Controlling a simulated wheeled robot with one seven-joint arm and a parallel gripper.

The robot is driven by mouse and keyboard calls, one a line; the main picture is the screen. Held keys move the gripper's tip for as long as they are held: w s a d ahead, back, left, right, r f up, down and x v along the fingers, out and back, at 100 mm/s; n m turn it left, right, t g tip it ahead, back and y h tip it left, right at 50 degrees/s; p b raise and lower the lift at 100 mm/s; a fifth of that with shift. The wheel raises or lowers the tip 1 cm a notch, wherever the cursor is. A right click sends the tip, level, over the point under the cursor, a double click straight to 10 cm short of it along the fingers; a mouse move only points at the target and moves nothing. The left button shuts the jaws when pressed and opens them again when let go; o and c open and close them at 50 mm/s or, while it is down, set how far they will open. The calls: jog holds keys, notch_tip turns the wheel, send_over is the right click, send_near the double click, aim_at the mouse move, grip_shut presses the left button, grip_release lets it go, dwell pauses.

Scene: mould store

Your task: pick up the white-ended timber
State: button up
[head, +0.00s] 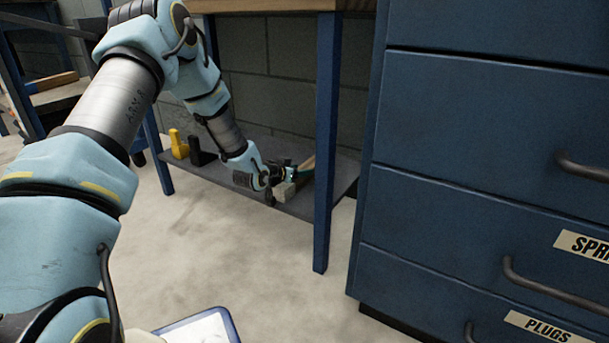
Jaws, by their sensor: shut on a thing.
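The white-ended timber (285,192) is at the low shelf under the workbench, its pale end facing me. A tan length behind my gripper looks like part of it, but I cannot be sure. My gripper (283,174) reaches down under the bench and is shut on the timber. The fingers and wrist hide much of it. I cannot tell whether the timber still touches the shelf.
The low shelf (338,180) also holds a yellow object (179,145) and a black one (202,154) to the left. A blue bench leg (326,145) stands just right of my gripper. A blue drawer cabinet (470,145) fills the right. The floor (265,265) in front is mostly clear.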

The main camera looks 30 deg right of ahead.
grip_shut()
jog(key=shift+r, duration=0.1)
